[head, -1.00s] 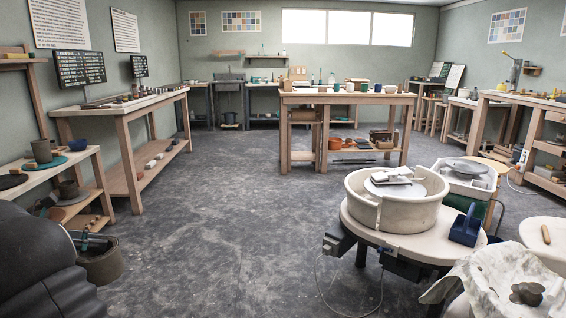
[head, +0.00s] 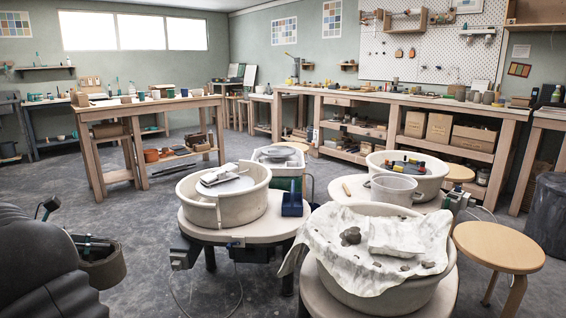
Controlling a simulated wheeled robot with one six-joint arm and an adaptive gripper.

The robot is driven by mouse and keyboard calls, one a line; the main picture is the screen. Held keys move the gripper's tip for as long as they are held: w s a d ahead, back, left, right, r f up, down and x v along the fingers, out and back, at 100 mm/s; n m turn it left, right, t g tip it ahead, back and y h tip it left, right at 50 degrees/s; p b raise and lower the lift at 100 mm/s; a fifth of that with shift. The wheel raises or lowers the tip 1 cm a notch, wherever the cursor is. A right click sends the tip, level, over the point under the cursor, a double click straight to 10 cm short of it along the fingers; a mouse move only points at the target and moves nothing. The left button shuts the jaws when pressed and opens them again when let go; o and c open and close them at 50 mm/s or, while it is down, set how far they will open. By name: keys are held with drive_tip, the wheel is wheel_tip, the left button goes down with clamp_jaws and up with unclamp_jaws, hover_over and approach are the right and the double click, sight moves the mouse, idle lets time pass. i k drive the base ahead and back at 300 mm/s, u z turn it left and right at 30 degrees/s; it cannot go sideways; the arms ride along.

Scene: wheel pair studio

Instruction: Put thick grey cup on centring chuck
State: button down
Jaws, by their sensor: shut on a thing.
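My gripper (head: 92,245) is at the lower left of the head view, partly behind my dark arm. It is shut on a thick grey-brown cup (head: 106,268), which hangs upright clear of the floor. The cup's lower left side is hidden by my arm. A wheel basin (head: 376,178) at the right holds a disc with several dark, red and yellow blocks around it, which looks like the centring chuck (head: 406,167). The cup is far to the left of it and apart from it.
A wheel basin (head: 206,207) with a grey slab stands in the middle. A cloth-draped basin (head: 345,282) is nearer, with a pale bucket (head: 393,190) behind it. A round stool (head: 500,245) is at the right. Grey floor (head: 150,215) is open at the left.

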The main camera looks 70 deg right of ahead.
sight(406, 167)
drive_tip(key=z, duration=1.1)
drive_tip(key=i, duration=5.7)
drive_tip(key=z, duration=2.3)
drive_tip(key=i, duration=1.4)
drive_tip(key=u, duration=0.05)
